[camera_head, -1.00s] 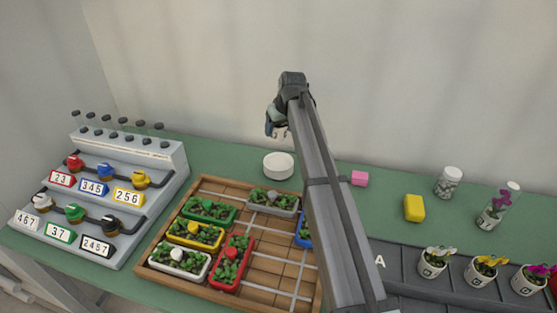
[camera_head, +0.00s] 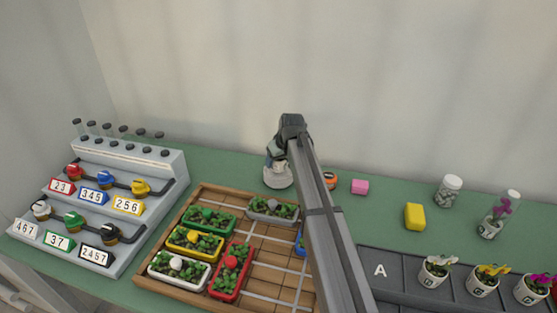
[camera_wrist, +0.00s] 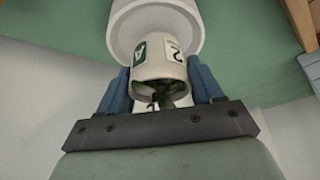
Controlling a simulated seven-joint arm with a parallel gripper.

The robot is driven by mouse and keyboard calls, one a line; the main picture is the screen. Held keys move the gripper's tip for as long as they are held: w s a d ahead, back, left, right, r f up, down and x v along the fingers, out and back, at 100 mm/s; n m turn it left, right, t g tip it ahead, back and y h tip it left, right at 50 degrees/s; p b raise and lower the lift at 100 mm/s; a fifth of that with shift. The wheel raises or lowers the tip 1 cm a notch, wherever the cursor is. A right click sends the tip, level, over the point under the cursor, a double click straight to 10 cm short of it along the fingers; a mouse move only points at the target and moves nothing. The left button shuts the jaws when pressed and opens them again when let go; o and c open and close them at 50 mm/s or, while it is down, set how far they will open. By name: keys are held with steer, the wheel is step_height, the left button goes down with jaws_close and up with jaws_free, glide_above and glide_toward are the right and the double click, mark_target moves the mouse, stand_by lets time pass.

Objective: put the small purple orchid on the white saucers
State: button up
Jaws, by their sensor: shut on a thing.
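My gripper (camera_head: 276,152) is low over the white saucers (camera_head: 278,180), left of centre at the back of the bench. In the wrist view its blue fingers (camera_wrist: 160,82) are shut on a small white pot (camera_wrist: 160,58) with dark labels and green leaves. The pot's base overlaps the white saucers (camera_wrist: 152,14); I cannot tell whether it touches them. The held plant's flower is hidden, so its colour does not show. A purple orchid (camera_head: 503,208) stands under a clear glass at the right, and a magenta orchid (camera_head: 536,284) sits in the grey tray.
A wooden tray (camera_head: 264,262) with coloured planters lies in front of the saucers. Behind my arm is an orange object (camera_head: 330,180). A pink block (camera_head: 360,187), a yellow block (camera_head: 415,217) and a lidded jar (camera_head: 449,191) stand to the right. White and yellow orchids are in the grey tray (camera_head: 380,271).

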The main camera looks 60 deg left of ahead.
steer(key=shift+f, duration=0.1)
steer(key=o, duration=1.2)
steer(key=shift+c, duration=0.2)
steer(key=v, duration=1.2)
